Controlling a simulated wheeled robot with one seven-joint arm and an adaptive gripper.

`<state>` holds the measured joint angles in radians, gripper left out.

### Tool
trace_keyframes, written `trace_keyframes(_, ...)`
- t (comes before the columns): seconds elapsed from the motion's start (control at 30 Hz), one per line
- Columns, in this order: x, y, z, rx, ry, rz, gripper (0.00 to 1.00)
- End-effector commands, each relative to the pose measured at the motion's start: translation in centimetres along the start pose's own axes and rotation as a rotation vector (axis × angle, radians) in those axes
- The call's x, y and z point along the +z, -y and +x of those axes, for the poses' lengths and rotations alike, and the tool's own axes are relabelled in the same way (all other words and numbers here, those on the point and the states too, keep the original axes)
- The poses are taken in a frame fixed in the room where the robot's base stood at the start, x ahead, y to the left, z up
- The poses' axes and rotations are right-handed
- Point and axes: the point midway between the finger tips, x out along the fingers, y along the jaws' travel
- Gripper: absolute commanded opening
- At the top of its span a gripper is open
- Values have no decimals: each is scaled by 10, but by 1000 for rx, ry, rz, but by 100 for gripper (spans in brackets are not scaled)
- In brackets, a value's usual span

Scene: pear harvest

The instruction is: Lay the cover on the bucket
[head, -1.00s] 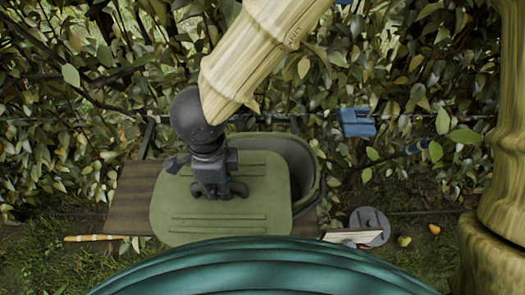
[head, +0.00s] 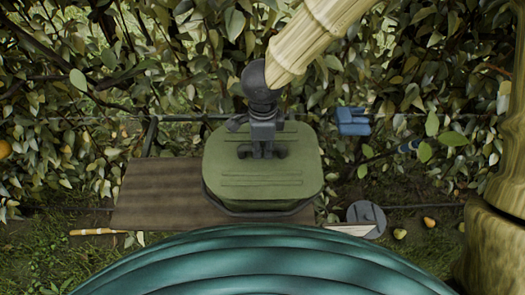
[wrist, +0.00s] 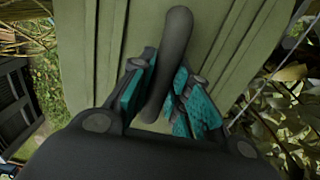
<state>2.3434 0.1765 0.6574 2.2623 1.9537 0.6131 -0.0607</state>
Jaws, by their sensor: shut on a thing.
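The green cover (head: 230,180) lies over the bucket's mouth in the head view and hides nearly all of the opening. The bucket (head: 262,214) shows only as a dark rim and wall below the cover's front edge. My gripper (head: 262,152) is above the cover's middle. In the wrist view my gripper (wrist: 160,95) has its teal-padded fingers on both sides of the dark bar handle of the cover (wrist: 88,50), shut on it. Whether the cover rests fully on the rim cannot be told.
The bucket stands on a brown board (head: 155,195). A grey disc (head: 366,218) and a pale wedge (head: 345,230) are at the right. A blue object (head: 352,121) hangs at the hedge. Pears (head: 400,234) lie on the ground. The board's left part is clear.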

Motion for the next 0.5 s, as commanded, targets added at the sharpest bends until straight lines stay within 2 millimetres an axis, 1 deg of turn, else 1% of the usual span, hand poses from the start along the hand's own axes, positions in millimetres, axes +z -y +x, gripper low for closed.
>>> trace_keyframes(0.3, 0, -1, 28, 1, -2, -2, 0)
trace_keyframes(0.5, 0, -1, 32, 0, 0, -1, 0)
